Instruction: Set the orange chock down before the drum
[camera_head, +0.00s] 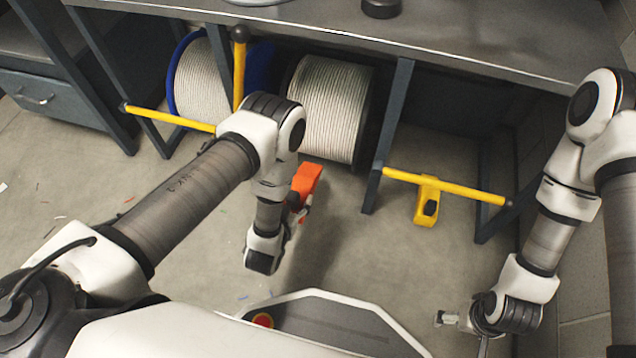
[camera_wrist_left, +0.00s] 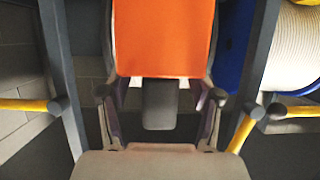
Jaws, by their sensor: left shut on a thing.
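The orange chock (camera_head: 307,179) is held by my left gripper (camera_head: 301,203), and appears raised off the floor in front of the black-flanged drum (camera_head: 331,105) of pale rope. In the left wrist view the orange chock (camera_wrist_left: 164,38) sits between the two fingers of my left gripper (camera_wrist_left: 160,98). A second drum (camera_head: 200,82), with blue flanges, stands to the left, partly hidden by a yellow bar. My right gripper (camera_head: 462,321) is at the lower right, empty-looking and far from the chock; its finger opening is too small to judge.
The drums stand under a grey bench (camera_head: 440,45) with dark posts. Yellow bars cross at left (camera_head: 170,118) and right (camera_head: 445,186); another stands upright (camera_head: 239,72).

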